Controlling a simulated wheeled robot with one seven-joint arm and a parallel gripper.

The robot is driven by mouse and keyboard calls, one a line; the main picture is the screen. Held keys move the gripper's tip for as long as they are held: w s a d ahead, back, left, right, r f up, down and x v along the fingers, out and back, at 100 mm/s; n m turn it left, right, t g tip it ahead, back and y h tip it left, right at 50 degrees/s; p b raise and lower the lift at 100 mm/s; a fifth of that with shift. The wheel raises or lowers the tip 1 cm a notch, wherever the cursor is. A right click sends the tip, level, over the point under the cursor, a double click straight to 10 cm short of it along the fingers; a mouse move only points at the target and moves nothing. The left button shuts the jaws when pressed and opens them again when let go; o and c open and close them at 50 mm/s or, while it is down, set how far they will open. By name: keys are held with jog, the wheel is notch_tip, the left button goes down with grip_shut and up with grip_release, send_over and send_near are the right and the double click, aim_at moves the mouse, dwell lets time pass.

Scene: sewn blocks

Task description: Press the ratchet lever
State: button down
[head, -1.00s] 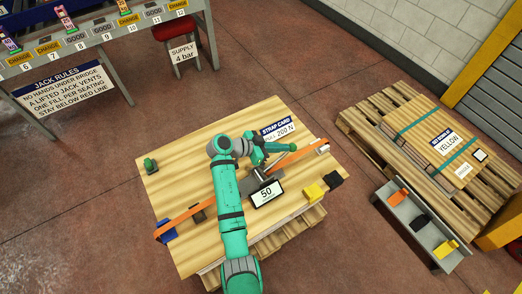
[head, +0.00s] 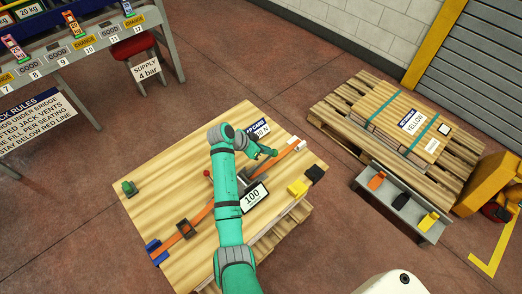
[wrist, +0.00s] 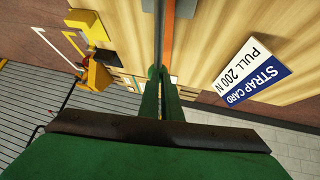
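An orange strap (head: 205,214) runs diagonally across the wooden table (head: 165,190), passing behind my arm. A readout (head: 253,196) beside my arm shows 100. A small red knob (head: 207,173) shows just left of my arm; I cannot tell whether it belongs to the ratchet lever. The ratchet is mostly hidden behind my arm in the head view. My gripper (head: 270,152) is low over the strap's right part. In the wrist view its green fingers (wrist: 158,73) are together, close to a narrow grey bar (wrist: 159,35) beside the strap; contact is unclear.
A strap card (wrist: 252,72) reading "PULL 200 N" lies near my gripper. A green piece (head: 129,188) stands at left. A grey bin (head: 402,214) and a pallet (head: 330,118) are farther right.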

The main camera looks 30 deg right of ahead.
jog(key=shift+s+d+f, duration=0.15)
jog(key=shift+s+f, duration=0.25)
jog(key=shift+f, duration=0.15)
jog(key=v, duration=1.5)
jog(key=shift+w, duration=0.4)
jog(key=shift+w, duration=0.15)
jog(key=shift+s, duration=0.2)
dwell(0.5)
